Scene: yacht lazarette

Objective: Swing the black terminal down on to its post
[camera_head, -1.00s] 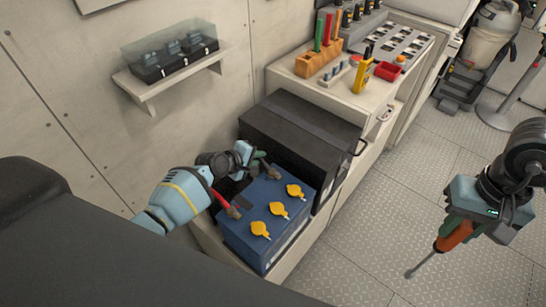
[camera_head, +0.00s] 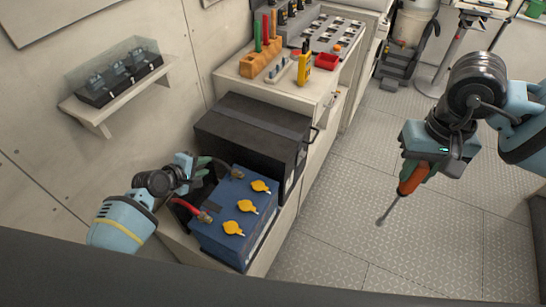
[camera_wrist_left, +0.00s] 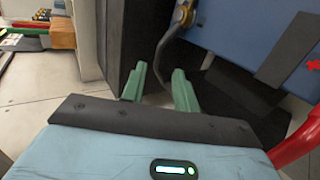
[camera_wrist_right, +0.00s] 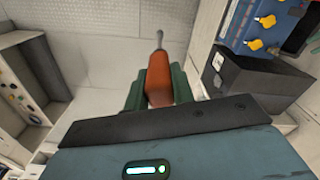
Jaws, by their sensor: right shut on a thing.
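The blue battery (camera_head: 222,240) has a red cable's terminal (camera_head: 206,217) at its near-left corner. The black cable's terminal (camera_head: 237,173) is at its far corner; its brass end (camera_wrist_left: 185,14) shows in the left wrist view. I cannot tell how it sits on its post, which is hidden. My left gripper (camera_head: 208,163) is open, just left of that terminal. Its green fingers (camera_wrist_left: 160,76) are apart, with the black cable (camera_wrist_left: 166,56) curving past just beyond them. My right gripper (camera_head: 413,172) is shut on an orange-handled screwdriver (camera_head: 411,181), over the floor to the right.
Yellow caps (camera_head: 246,206) stand on the battery. A black box (camera_head: 255,130) stands behind it. The bench (camera_head: 290,95) beyond holds tools, a red tray (camera_head: 327,61) and a yellow meter (camera_head: 304,67). A wall shelf (camera_head: 110,100) is at left.

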